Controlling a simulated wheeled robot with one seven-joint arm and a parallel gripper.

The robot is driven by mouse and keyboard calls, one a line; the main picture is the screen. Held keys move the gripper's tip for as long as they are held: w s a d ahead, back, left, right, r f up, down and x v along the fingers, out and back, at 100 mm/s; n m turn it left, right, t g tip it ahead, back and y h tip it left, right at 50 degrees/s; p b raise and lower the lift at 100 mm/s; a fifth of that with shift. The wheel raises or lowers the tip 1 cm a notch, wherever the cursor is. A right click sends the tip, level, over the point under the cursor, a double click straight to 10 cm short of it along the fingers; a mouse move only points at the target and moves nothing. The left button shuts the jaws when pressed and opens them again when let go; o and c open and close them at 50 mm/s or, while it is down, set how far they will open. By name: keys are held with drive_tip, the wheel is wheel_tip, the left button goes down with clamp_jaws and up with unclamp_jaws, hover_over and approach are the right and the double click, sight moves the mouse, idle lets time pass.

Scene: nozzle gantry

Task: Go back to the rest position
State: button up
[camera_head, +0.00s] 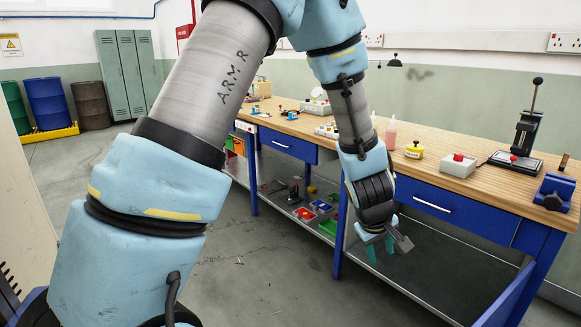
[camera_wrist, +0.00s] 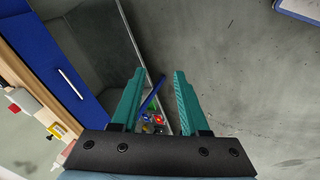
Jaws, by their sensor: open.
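My gripper (camera_head: 378,244) hangs at the end of my arm in front of the workbench, below the height of its top. Its teal fingers point downward and are apart, with nothing between them. In the wrist view my gripper (camera_wrist: 158,95) shows both teal fingers spread, with floor and part of the bench's lower shelf beyond them. The workbench (camera_head: 430,160) has a wooden top and blue drawers, and my gripper looks clear of it.
On the bench top stand a yellow button box (camera_head: 414,150), a white box with a red button (camera_head: 458,164), a black lever press (camera_head: 525,130) and a blue vise (camera_head: 556,188). Grey floor (camera_head: 255,270) in front is mostly clear.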

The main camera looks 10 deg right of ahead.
drive_tip(key=w+a+r+m, duration=0.1)
drive_tip(key=w+a+r, duration=0.15)
drive_tip(key=a, duration=0.35)
drive_tip(key=w+a+r, duration=0.2)
drive_tip(key=w+a, duration=0.1)
drive_tip(key=a, duration=0.3)
drive_tip(key=s+a+r+y, duration=0.1)
drive_tip(key=a+r+y, duration=0.1)
drive_tip(key=a, duration=1.1)
drive_tip(key=s+a+r+m+g+y, duration=0.1)
drive_tip(key=s+a+r+y, duration=0.1)
drive_tip(key=a, duration=1.1)
drive_tip(key=shift+r, duration=0.35)
